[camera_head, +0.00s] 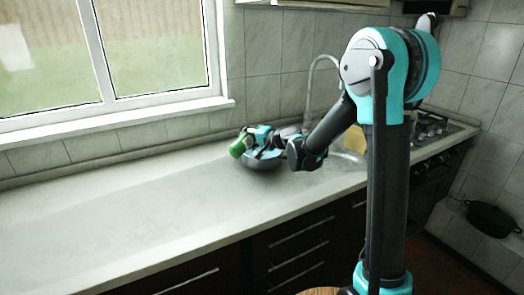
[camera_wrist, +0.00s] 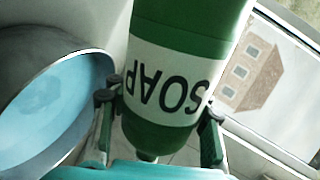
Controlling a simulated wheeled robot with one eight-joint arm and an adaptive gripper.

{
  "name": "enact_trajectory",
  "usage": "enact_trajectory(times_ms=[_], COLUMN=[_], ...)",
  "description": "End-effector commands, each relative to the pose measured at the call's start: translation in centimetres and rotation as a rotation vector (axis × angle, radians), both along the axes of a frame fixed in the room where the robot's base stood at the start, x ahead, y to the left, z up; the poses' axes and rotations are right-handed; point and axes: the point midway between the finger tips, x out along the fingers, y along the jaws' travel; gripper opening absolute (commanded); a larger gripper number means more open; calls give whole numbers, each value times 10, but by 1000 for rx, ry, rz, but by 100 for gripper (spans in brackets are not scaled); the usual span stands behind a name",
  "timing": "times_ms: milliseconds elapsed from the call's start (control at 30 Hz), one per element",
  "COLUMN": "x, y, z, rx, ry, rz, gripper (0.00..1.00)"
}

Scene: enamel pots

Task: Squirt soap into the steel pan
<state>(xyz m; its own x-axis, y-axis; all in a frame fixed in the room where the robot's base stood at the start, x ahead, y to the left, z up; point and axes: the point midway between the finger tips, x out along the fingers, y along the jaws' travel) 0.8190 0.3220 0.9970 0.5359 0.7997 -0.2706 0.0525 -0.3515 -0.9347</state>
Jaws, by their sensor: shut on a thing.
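The green soap bottle (camera_wrist: 180,80) has a white label reading SOAP, upside down in the wrist view. My gripper (camera_wrist: 160,122) is shut on it, with one finger on each side. In the head view the bottle (camera_head: 238,147) sticks out tilted to the left of my gripper (camera_head: 249,141). The steel pan (camera_head: 262,163) stands on the counter below the gripper and bottle. In the wrist view the pan (camera_wrist: 62,105) is at the left, grey outside and light blue inside, beside the bottle. The pan's far side is partly hidden by my gripper in the head view.
The pale counter (camera_head: 130,220) is clear to the left of the pan. A curved tap (camera_head: 310,85) rises behind my arm, with a yellow object (camera_head: 355,140) near it. A stove (camera_head: 432,128) is at the right. A dark pot (camera_head: 492,217) sits low at the far right.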

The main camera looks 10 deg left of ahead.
Motion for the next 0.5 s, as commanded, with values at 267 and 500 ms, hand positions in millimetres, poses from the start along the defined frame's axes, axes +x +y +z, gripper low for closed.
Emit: enact_trajectory(times_ms=[267, 500], x=[-1, -2], y=[1, 1], z=[0, 0], rx=[7, 14], ry=[12, 23], rz=[0, 0], gripper=[0, 0])
